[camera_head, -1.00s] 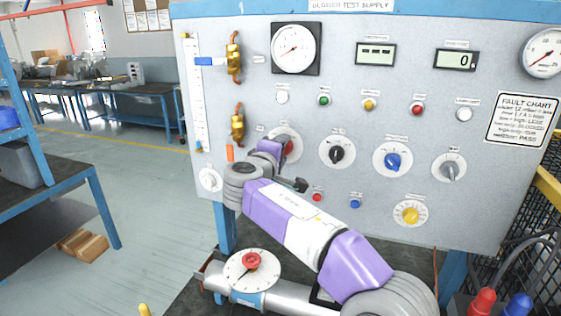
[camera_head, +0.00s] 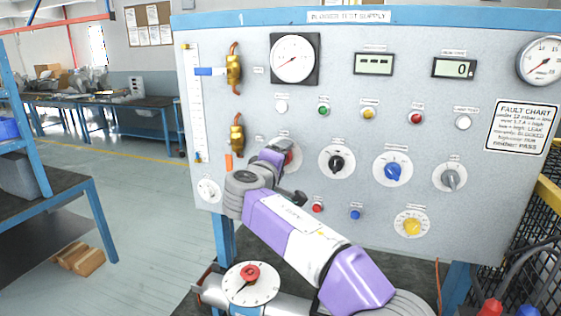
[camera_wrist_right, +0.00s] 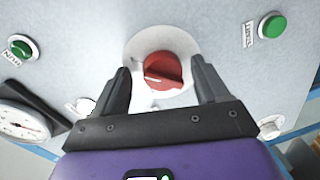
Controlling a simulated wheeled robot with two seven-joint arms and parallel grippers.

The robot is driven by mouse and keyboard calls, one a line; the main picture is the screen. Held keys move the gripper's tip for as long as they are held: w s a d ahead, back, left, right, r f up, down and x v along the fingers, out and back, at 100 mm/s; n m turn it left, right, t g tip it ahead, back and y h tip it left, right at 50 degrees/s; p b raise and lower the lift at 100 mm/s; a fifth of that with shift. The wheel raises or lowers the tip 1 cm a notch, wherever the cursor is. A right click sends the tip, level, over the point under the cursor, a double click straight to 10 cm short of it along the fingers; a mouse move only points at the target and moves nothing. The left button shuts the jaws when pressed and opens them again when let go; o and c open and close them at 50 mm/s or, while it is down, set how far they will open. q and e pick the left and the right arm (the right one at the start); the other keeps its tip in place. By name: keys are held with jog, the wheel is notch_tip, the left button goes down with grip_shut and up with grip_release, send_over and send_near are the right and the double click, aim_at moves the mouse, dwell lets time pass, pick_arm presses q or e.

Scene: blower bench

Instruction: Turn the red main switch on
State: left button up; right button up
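The red main switch (camera_wrist_right: 163,70) is a round red knob on a pale disc on the panel, seen close up in the right wrist view. My right gripper (camera_wrist_right: 160,82) is open, with one dark finger on each side of the knob and a visible gap on both sides. In the head view my right arm reaches up to the panel and its gripper (camera_head: 272,157) partly covers the switch (camera_head: 291,156). Only a sliver of red shows there. My left gripper is not in view.
The panel (camera_head: 330,110) carries a black knob (camera_head: 336,162), a blue knob (camera_head: 393,171), a grey knob (camera_head: 450,178) and a yellow dial (camera_head: 411,226). Below stands a gauge-like dial with a red knob (camera_head: 250,272). Green buttons (camera_wrist_right: 273,26) flank the switch.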

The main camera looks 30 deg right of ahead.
jog(key=shift+a, duration=0.1)
jog(key=v, duration=0.7)
jog(key=shift+s+a, duration=0.15)
jog(key=shift+a, duration=0.05)
dwell(0.3)
